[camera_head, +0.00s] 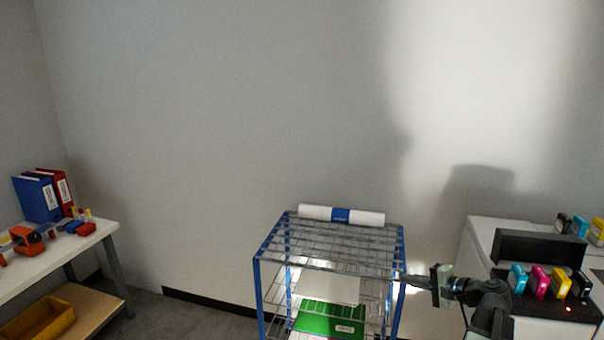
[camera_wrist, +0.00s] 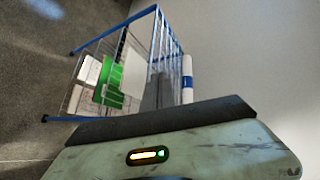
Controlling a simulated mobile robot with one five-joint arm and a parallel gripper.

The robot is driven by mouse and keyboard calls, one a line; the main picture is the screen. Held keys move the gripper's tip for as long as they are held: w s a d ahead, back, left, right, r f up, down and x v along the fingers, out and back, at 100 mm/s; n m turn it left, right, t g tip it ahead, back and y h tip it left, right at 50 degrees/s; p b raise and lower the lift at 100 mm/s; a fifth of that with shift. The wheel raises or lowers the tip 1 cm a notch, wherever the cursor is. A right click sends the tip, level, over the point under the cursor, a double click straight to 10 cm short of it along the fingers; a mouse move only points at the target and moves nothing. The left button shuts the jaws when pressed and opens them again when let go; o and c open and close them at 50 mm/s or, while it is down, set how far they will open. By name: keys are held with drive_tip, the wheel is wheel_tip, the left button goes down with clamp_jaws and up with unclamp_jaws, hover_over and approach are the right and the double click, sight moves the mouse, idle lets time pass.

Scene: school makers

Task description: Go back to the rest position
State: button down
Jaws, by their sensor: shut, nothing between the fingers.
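My gripper (camera_head: 413,281) is at the right of the wire rack in the head view, its dark fingers pointing left toward the rack's right blue post. The fingers are shut and empty. I cannot tell whether they touch the post. The wrist view shows a pale green part of my gripper with a dark edge across the bottom, and the rack beyond it, turned on its side.
The blue-framed wire rack (camera_head: 330,250) holds a white roll (camera_head: 315,213) on top and a green pack (camera_head: 328,318) below. A white cabinet (camera_head: 482,236) with several ink bottles stands right. A table (camera_head: 100,232) with binders stands left. Floor between is clear.

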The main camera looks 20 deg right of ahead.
drive_tip(key=w+a+f+n+g+y, duration=0.1)
drive_tip(key=w+a+f+n+g, duration=0.15)
drive_tip(key=a, duration=0.55)
drive_tip(key=w+a+f+n+g+y, duration=0.1)
drive_tip(key=w+a, duration=0.2)
drive_tip(key=a, duration=0.4)
drive_tip(key=w+a+f+n+g+y, duration=0.1)
drive_tip(key=w+a+n, duration=0.1)
drive_tip(key=a, duration=0.6)
drive_tip(key=s+a+f+n+g+h, duration=0.1)
drive_tip(key=s+a+f+n+g, duration=0.15)
drive_tip(key=a, duration=0.55)
drive_tip(key=s+a+f+n+g+h, duration=0.1)
drive_tip(key=a+f+n+g, duration=0.15)
drive_tip(key=a, duration=0.45)
drive_tip(key=s+a+f+n+g+h, duration=0.2)
drive_tip(key=a+f+n, duration=0.15)
drive_tip(key=a, duration=0.45)
drive_tip(key=s+d+f+n+g+h, duration=0.1)
drive_tip(key=s+d+f+h, duration=0.1)
drive_tip(key=s+d+h, duration=0.2)
drive_tip(key=d, duration=0.3)
drive_tip(key=shift+d+f, duration=0.2)
